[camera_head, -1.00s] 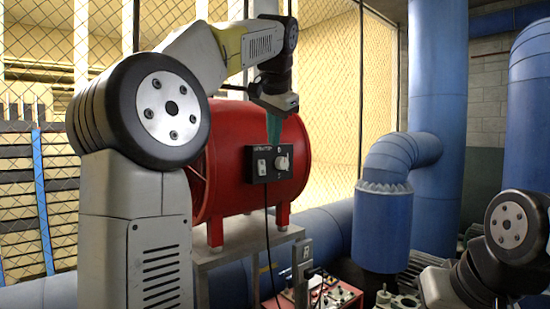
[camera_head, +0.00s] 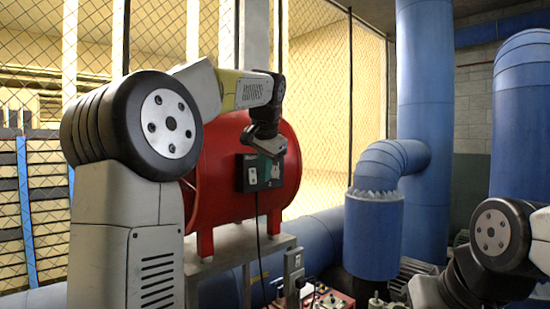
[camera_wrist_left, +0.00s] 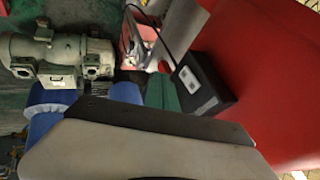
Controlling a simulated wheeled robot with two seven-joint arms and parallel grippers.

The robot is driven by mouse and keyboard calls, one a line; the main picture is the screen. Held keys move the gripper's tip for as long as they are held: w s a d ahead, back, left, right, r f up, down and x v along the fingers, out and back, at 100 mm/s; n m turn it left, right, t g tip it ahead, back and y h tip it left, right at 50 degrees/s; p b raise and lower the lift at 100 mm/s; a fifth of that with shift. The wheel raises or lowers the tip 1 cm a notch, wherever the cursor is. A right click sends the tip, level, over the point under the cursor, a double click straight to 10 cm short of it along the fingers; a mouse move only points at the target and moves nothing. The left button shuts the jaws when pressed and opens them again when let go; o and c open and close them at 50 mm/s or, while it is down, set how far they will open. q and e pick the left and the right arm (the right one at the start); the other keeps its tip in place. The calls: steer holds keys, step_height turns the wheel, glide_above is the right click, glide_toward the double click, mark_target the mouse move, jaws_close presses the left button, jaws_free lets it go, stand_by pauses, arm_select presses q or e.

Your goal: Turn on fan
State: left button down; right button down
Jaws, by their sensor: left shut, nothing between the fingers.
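The red fan (camera_head: 228,187) is a drum on a metal stand. Its black control box (camera_head: 247,181) is on the side facing me, with a pale rocker switch (camera_head: 252,175) at its left. The box also shows in the left wrist view (camera_wrist_left: 218,90), with the pale switch plate (camera_wrist_left: 188,79) on it. My left gripper (camera_head: 277,156) is shut and empty at the upper right of the box, in front of the knob area, which it partly hides. I cannot tell whether it touches the box. My right arm shows at the lower right, but its gripper is out of view.
A mesh fence (camera_head: 325,85) stands behind the fan. Large blue ducts (camera_head: 373,235) stand to the right. A dark cable (camera_head: 259,240) hangs from the box towards red equipment (camera_head: 335,300) below. A motor-like machine (camera_wrist_left: 55,60) shows in the left wrist view.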

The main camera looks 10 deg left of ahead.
mark_target(255, 175)
arm_select(q)
steer(key=shift+w+a+f, duration=0.3)
steer(key=shift+w+a, duration=0.45)
steer(key=shift+a, duration=0.05)
steer(key=shift+w+a+f, duration=0.3)
steer(key=shift+w+a, duration=0.4)
steer(key=shift+a, duration=0.1)
steer(key=shift+w+a+f, duration=0.1)
steer(key=shift+a+f, duration=0.05)
steer(key=shift+r, duration=0.9)
steer(key=shift+a, duration=0.1)
